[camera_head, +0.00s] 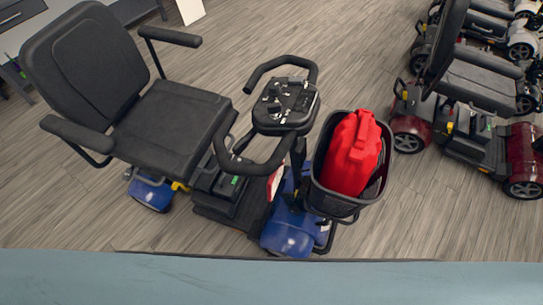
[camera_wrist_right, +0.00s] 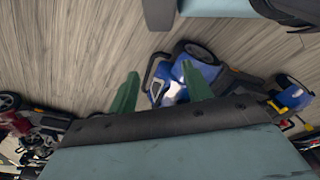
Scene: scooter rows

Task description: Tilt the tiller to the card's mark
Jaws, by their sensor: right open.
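A blue mobility scooter (camera_head: 288,232) stands side-on in the head view, its seat to the left and its front to the right. Its tiller (camera_head: 288,105) has a dark control panel and black loop handlebars, and leans back towards the seat. No card with a readable mark shows; a small red and white patch (camera_head: 275,183) sits low beside the tiller column. My right gripper (camera_wrist_right: 160,70) shows only in the right wrist view, its two green fingers apart and nothing between them. Blue scooter bodywork (camera_wrist_right: 204,72) lies beyond the fingers. My left gripper is not in view.
The black seat (camera_head: 171,120) with armrests (camera_head: 77,134) stands left of the tiller. More scooters (camera_head: 470,130) are parked at the right. Wood floor between them is clear.

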